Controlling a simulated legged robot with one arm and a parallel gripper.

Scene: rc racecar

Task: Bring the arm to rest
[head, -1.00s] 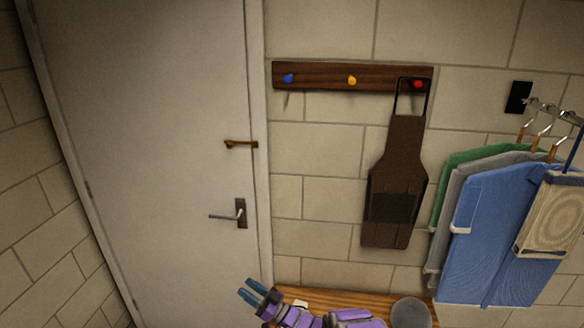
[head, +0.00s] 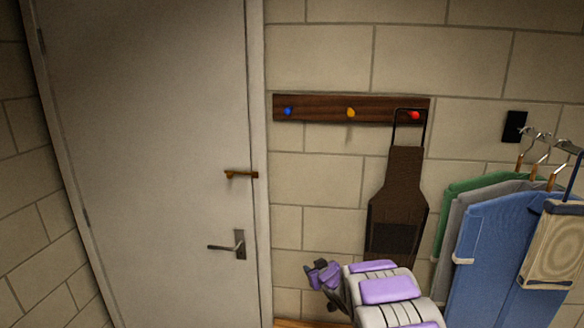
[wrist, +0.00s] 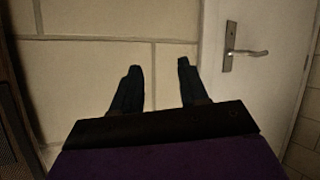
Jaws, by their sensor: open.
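My purple and grey arm (head: 390,290) rises from the bottom of the head view, in front of the brick wall and below the dark brown apron. Its narrower far end shows as dark purple parts at the left of the arm; the fingertips cannot be made out there. In the wrist view my gripper (wrist: 159,68) has its two dark fingers apart, with bare wall behind the gap. Nothing is held between them.
A dark brown apron (head: 403,185) hangs from the red peg of a wooden rack (head: 320,108). Several garments (head: 500,240) hang at the right. A white door (head: 150,150) with a handle (head: 238,246) stands at the left. A wooden edge (head: 300,323) shows at the bottom.

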